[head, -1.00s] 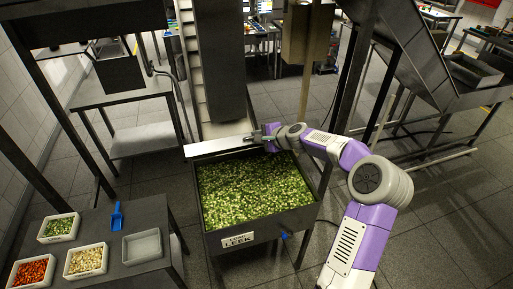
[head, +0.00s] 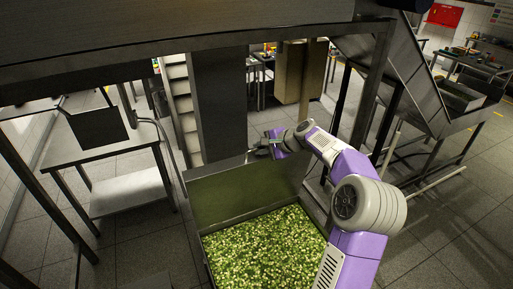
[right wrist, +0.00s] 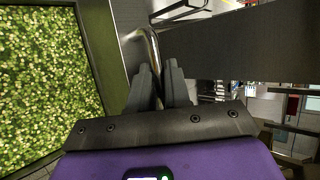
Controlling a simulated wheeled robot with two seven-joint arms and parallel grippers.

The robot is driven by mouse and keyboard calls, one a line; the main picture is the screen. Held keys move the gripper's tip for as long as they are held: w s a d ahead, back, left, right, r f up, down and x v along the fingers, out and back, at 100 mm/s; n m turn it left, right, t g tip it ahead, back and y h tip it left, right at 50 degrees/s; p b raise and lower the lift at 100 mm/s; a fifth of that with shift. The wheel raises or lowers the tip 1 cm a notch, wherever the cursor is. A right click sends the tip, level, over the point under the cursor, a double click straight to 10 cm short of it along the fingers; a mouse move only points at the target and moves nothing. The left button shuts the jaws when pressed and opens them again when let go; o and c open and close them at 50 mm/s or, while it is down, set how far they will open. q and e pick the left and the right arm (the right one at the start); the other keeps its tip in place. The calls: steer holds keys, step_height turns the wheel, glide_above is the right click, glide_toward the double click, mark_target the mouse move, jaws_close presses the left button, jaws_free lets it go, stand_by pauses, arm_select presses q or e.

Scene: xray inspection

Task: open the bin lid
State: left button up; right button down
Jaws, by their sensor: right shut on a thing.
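The bin (head: 205,262) is full of chopped green leek pieces (head: 265,248). Its flat metal lid (head: 232,192) stands raised at the back edge, and the leek shows uncovered in front of it. My right gripper (head: 260,149) is at the lid's top edge. In the right wrist view, my right gripper (right wrist: 158,80) is shut on the bent metal bar handle (right wrist: 153,45), with its fingers on either side of the bar. The leek also shows there at the left (right wrist: 45,80). My left gripper is not in view.
A conveyor (head: 185,110) and a dark column (head: 220,100) rise behind the lid. A steel table (head: 100,150) stands at the left. A sloping metal chute (head: 400,70) is at the right. A dark frame beam (head: 180,60) crosses the top of the head view.

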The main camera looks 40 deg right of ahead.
steer(key=shift+w+a+f, duration=0.1)
steer(key=shift+w+f, duration=0.05)
steer(key=shift+f, duration=0.05)
steer(key=c, duration=1.5)
jaws_free()
steer(key=o, duration=0.3)
steer(key=shift+o, duration=0.2)
steer(key=b+v, duration=0.1)
steer(key=v, duration=0.6)
steer(key=shift+r+b, duration=0.35)
